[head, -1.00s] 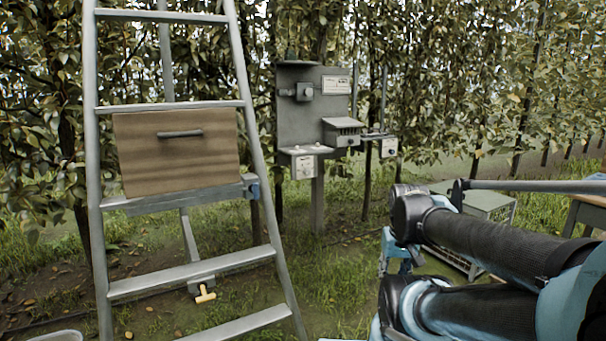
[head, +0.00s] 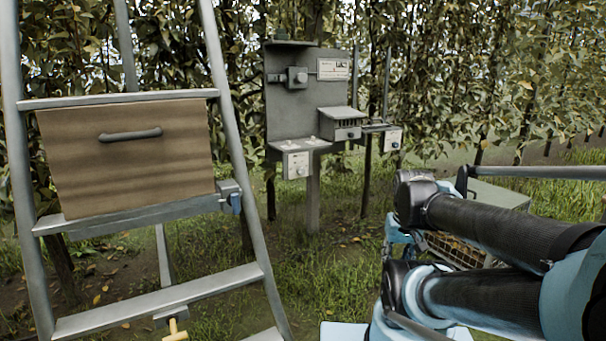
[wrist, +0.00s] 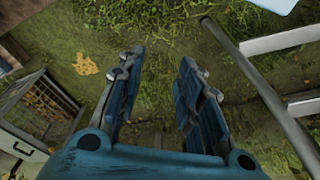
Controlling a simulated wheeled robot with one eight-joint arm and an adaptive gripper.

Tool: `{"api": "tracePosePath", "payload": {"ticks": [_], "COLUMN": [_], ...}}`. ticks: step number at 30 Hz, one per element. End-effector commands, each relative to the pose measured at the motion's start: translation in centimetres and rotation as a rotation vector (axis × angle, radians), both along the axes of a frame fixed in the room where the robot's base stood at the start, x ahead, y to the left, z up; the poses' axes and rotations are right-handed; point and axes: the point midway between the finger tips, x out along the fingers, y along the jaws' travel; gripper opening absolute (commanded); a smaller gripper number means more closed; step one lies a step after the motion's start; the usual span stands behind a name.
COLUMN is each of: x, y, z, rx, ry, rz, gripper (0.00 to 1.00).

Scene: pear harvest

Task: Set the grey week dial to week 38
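A grey upright panel (head: 290,105) on a post stands ahead in the head view, near its middle. A grey box with a round knob (head: 296,77) sits high on it; I cannot tell whether this is the week dial. White boxes with small knobs hang lower, one at the panel's left (head: 297,165) and one at the right (head: 392,140). No week numbers can be read. My gripper (wrist: 160,72) shows in the wrist view, pointing down over grass, its fingers apart with nothing between them. It is well away from the panel.
A metal ladder (head: 222,80) with a wooden drawer-like box (head: 130,165) stands close at the left. A crate stand (head: 500,193) is partly behind my arm at the right. Grass (head: 340,235) lies open before the panel. Rows of leafy trees stand behind.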

Motion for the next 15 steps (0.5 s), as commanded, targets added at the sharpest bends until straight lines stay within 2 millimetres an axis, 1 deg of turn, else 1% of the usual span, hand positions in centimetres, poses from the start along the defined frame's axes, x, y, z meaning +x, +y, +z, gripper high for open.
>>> {"api": "tracePosePath", "payload": {"ticks": [1, 2, 3, 4, 5, 7, 11, 14, 15], "x": [0.0, 0.0, 0.0, -0.5, -0.6, 0.0, 2.5, 5.4, 6.6], "y": [0.0, 0.0, 0.0, 0.0, 0.1, 0.4, 1.2, 2.3, 2.9], "z": [0.0, 0.0, 0.0, 0.4, 0.6, 0.9, 2.2, 3.6, 4.1], "rx": [0.0, 0.0, 0.0, 0.001, 0.003, 0.01, 0.037, 0.068, 0.079], "ry": [0.0, 0.0, 0.0, -0.01, -0.015, -0.026, -0.062, -0.108, -0.127], "rz": [0.0, 0.0, 0.001, 0.002, 0.005, 0.015, 0.062, 0.109, 0.131], "gripper": [0.33, 0.38, 0.47, 0.54, 0.55, 0.55, 0.55, 0.55, 0.55]}}
